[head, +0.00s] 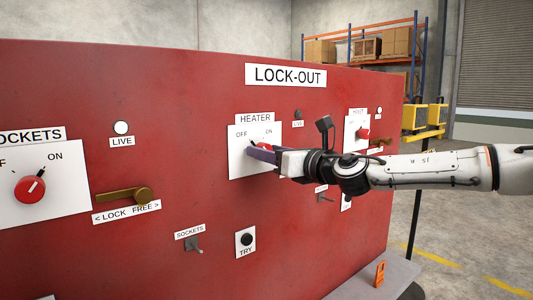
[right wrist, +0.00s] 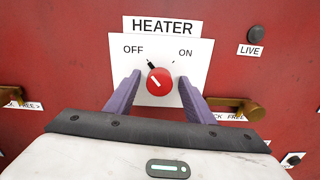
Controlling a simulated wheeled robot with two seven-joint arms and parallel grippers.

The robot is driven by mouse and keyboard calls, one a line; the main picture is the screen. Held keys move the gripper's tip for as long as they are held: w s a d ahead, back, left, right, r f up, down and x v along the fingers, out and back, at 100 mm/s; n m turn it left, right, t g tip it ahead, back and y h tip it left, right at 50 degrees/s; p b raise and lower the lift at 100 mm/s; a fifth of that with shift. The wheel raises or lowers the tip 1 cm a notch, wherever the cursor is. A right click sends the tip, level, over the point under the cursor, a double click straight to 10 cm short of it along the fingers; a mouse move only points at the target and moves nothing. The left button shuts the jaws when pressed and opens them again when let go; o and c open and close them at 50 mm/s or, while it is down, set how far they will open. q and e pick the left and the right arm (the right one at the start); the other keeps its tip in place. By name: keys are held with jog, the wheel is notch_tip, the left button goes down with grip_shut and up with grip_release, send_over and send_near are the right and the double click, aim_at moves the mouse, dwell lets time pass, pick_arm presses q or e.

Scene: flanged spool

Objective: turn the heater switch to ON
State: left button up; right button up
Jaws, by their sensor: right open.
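The heater switch is a red round knob (right wrist: 159,82) on a white plate (right wrist: 190,72) marked OFF at left and ON at right. Its white line tilts up-left, towards the black OFF mark. In the head view the knob (head: 265,146) is mostly hidden behind my right gripper (head: 262,152). In the right wrist view the purple fingers of my right gripper (right wrist: 160,80) stand apart, one on each side of the knob, with gaps visible. I cannot tell how deep the tips reach. My left gripper is in neither view.
The heater's LIVE lamp (right wrist: 256,35) is dark; the sockets' LIVE lamp (head: 121,128) is white. A brass lock lever (right wrist: 242,111) sits right of my fingers, and another (head: 125,195) beside the sockets knob (head: 30,189). An orange tag (head: 380,273) stands on the ledge (head: 365,288).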

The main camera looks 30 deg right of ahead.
jog(key=shift+w, duration=0.35)
jog(key=c, duration=1.1)
jog(key=shift+o, duration=0.2)
